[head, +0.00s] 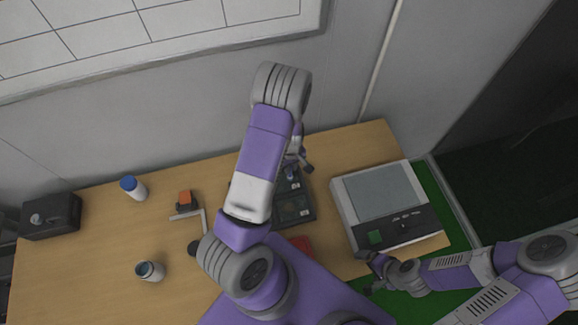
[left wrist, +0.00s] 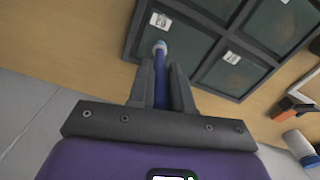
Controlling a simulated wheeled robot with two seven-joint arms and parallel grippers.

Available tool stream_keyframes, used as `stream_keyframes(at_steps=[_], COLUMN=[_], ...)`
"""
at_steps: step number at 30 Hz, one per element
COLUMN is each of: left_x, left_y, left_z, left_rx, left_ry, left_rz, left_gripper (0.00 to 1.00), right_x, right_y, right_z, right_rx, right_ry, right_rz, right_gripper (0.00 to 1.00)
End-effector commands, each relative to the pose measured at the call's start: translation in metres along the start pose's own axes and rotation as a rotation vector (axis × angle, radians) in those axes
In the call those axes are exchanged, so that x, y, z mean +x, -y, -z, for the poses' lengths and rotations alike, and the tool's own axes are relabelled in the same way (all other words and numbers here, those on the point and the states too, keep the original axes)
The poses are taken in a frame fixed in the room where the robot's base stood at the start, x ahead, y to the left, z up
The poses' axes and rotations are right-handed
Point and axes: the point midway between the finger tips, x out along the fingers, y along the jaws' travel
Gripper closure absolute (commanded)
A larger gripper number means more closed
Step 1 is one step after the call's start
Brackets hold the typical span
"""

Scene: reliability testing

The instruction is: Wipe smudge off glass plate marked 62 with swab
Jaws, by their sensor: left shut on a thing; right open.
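My left gripper (head: 299,162) reaches over a dark tray (head: 312,213) of framed glass plates, partly hidden by my arm. In the left wrist view the gripper (left wrist: 165,75) is shut on a swab (left wrist: 161,72) with a blue-purple shaft and pale tip. The tip appears over a dark glass plate (left wrist: 190,42) near its white label; contact cannot be told. Other plates lie beside it, one with a faint reddish smear (left wrist: 283,28). The label numbers are too small to read. My right gripper (head: 372,272) is open and empty by the table's front right edge.
A grey-white device (head: 340,205) stands right of the tray. An orange-and-black item (head: 185,199), a blue-capped bottle (head: 134,188), an open jar (head: 150,271) and a black box (head: 52,217) stand left. A red object (head: 302,243) lies in front of the tray.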

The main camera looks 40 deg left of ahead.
Motion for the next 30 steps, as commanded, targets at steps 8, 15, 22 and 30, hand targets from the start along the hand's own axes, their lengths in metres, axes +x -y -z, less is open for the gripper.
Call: stream_keyframes(at_steps=[8,15,22,30], left_x=[-0.022,-0.046,-0.062,-0.06], left_y=[0.0,0.0,0.0,0.0], left_z=[0.0,0.0,0.0,0.0], left_rx=[0.0,0.0,0.0,0.0], left_ry=[0.0,0.0,0.0,0.0], left_rz=[-0.001,0.0,0.0,0.0], left_gripper=[1.0,1.0,1.0,1.0], right_x=[-0.017,-0.036,-0.047,-0.046], right_y=[0.006,0.013,0.018,0.017], right_z=[-0.001,-0.002,-0.002,-0.002], right_rx=[0.0,0.0,0.0,0.0], right_ry=[0.0,0.0,0.0,0.0], right_rz=[0.0,0.0,0.0,0.0], right_gripper=[0.03,0.03,0.03,0.03])
